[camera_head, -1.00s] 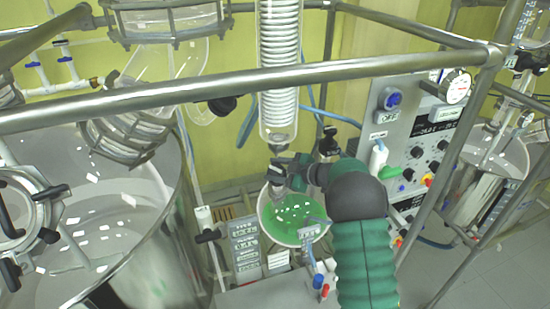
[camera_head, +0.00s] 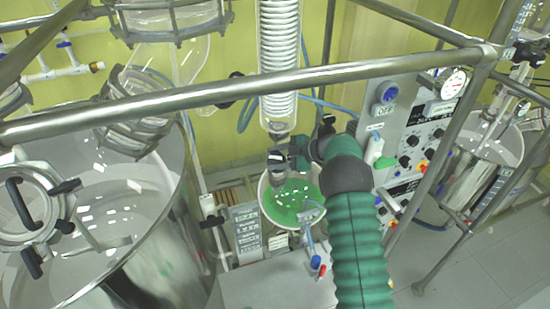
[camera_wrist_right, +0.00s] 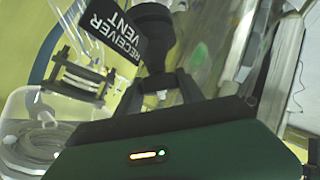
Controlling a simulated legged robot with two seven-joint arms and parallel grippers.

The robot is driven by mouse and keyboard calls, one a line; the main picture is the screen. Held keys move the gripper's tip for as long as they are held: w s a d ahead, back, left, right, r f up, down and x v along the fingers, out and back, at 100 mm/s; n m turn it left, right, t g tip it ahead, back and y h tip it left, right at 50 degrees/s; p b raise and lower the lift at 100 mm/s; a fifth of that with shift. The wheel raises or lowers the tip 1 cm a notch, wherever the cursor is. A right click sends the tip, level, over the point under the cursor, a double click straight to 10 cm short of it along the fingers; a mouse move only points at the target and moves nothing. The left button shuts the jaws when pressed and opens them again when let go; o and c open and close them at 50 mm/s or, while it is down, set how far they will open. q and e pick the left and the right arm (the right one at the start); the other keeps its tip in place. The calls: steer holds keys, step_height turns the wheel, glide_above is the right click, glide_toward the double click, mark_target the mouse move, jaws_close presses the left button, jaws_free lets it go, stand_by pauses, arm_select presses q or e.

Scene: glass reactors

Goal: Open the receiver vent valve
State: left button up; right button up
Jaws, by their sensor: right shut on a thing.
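The black receiver vent valve knob (camera_wrist_right: 154,22) shows at the top centre of the right wrist view, with a black "RECEIVER VENT" tag (camera_wrist_right: 112,30) beside it. My right gripper (camera_wrist_right: 158,80) is shut on the vent valve there, its dark fingers on either side of the part below the round knob. In the head view my right gripper (camera_head: 286,158) is just below the glass coil column and above the green-filled receiver bowl. The valve is hard to make out there, as the gripper covers much of it. My left gripper is not in view.
A steel rail (camera_head: 250,88) crosses in front of the coil column (camera_head: 280,60). A large steel vessel (camera_head: 165,240) stands left. A control panel (camera_head: 408,140) with gauge and knobs stands right of my arm. The green-filled bowl (camera_head: 267,205) lies below the gripper.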

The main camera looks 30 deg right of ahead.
steer(key=shift+f, duration=0.1)
steer(key=o, duration=1.4)
steer(key=shift+w, duration=0.15)
step_height(320, 180, up, 2)
steer(key=b, duration=0.2)
steer(key=shift+d+r+b, duration=0.15)
steer(key=shift+r+b, duration=0.05)
steer(key=shift+b, duration=0.2)
steer(key=shift+s+a+r+b, duration=0.3)
steer(key=shift+s+a+b, duration=0.1)
steer(key=shift+s, duration=0.1)
steer(key=s+a+r+b, duration=0.1)
steer(key=s+a+b, duration=0.4)
steer(key=s, duration=0.7)
steer(key=a, duration=0.2)
steer(key=shift+s+a+r, duration=0.25)
steer(key=shift+a+r, duration=0.15)
